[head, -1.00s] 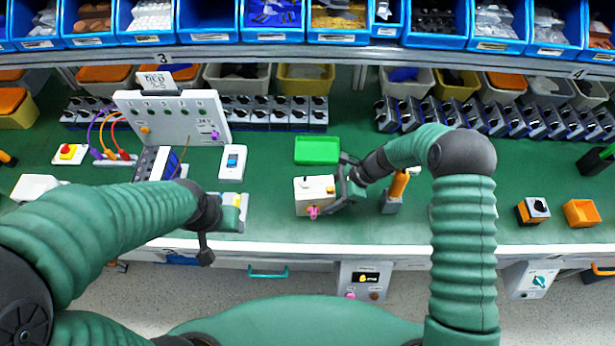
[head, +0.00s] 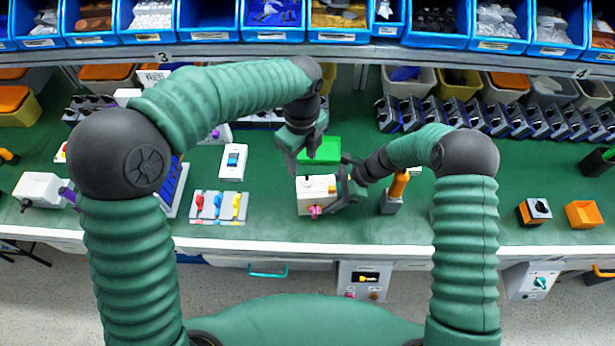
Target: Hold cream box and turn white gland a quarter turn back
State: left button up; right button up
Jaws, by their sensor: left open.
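The cream box (head: 309,200) stands on the green bench, with a pink part (head: 315,211) on its front and small dark and yellow details on top. My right gripper (head: 341,190) is at the box's right side, its fingers close against it; whether they clamp it is unclear. My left gripper (head: 301,157) is open and empty, pointing down above and behind the box, in front of the green tray. I cannot clearly make out the white gland.
The green tray (head: 322,150) lies behind the box. A grey holder with an orange-handled tool (head: 392,200) stands to the right. A plate with coloured levers (head: 218,206) and a white switch box (head: 233,161) are to the left.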

aim_at(307, 180)
pick_arm(q)
jog(key=f, duration=0.3)
jog(key=f+m, duration=0.1)
jog(key=f, duration=0.3)
jog(key=w+d+f+m, duration=0.1)
jog(key=f, duration=0.3)
grip_shut()
